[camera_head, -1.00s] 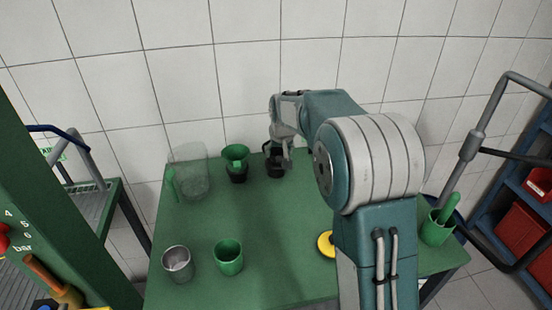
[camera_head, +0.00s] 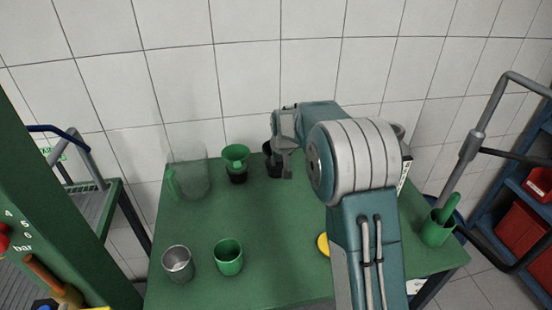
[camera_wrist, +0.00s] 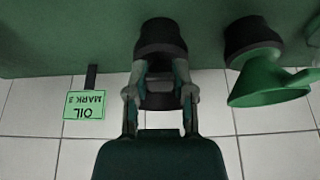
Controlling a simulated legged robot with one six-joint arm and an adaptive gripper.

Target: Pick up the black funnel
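The black funnel (camera_head: 268,150) stands upright near the table's back edge, just right of a green funnel (camera_head: 236,153) in a black base. My gripper (camera_head: 286,172) is at the black funnel and partly covers it in the head view. In the wrist view my gripper (camera_wrist: 161,70) has its two fingers apart, one on each side of a dark body, with a black round piece (camera_wrist: 160,38) beyond the tips. The green funnel (camera_wrist: 262,82) is to the right there. I cannot tell whether the fingers press on the black funnel.
A clear jug with a green handle (camera_head: 188,175) stands at back left. A metal cup (camera_head: 178,262) and a green cup (camera_head: 228,257) stand in front. A yellow disc (camera_head: 323,244) and a green container (camera_head: 437,228) are to the right. The table's middle is clear.

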